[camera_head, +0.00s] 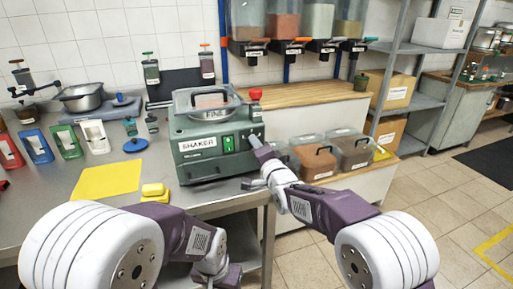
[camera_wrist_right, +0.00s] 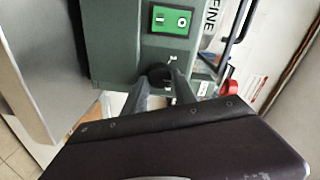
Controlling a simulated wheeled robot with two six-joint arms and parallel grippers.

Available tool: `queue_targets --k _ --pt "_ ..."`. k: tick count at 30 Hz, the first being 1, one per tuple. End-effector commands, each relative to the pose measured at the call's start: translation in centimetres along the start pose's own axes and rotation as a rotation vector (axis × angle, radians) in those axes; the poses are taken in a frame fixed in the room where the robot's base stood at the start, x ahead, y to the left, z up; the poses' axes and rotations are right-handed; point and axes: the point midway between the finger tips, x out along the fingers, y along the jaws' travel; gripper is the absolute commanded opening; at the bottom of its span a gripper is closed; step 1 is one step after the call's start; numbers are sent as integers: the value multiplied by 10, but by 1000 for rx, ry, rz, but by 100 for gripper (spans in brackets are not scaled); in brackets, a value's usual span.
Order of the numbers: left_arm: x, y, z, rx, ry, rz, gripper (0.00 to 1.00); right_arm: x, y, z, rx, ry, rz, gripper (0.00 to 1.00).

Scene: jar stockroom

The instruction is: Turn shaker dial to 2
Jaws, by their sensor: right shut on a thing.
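The shaker (camera_head: 190,165) is a green box with a SHAKER label, standing at the right end of the metal table. A lidded clear-topped pan sits on it. Its green switch (camera_head: 228,143) is on the front and also shows in the right wrist view (camera_wrist_right: 171,20). My right gripper (camera_head: 254,140) reaches the right part of the front. In the right wrist view its fingers (camera_wrist_right: 161,84) are shut on the black dial (camera_wrist_right: 158,72), below the switch. The dial's pointer and scale cannot be read.
A red knob (camera_head: 255,94) tops the shaker's right rear. Bins of brown material (camera_head: 313,161) stand close right of my right gripper. A yellow mat (camera_head: 106,182) and yellow block (camera_head: 154,191) lie left of the shaker. Hoppers (camera_head: 283,22) hang behind.

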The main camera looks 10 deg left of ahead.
Motion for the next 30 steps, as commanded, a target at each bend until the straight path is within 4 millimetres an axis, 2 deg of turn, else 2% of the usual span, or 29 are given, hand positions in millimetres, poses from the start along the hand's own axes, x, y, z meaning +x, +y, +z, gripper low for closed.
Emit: queue_targets --k 3,4,6,17,20,30 --pt "0 0 0 0 0 0 58 0 1 0 0 0 2 0" --pt "0 0 0 0 0 0 58 0 1 0 -1 0 2 38" --pt "0 0 0 0 0 0 58 0 1 0 -1 0 2 55" --pt "0 0 0 0 0 0 58 -3 0 0 -1 0 1 55" --pt "0 0 0 0 0 0 58 -14 0 0 -1 0 1 55" --pt "-3 0 0 0 0 0 58 -79 0 0 -1 0 1 55"
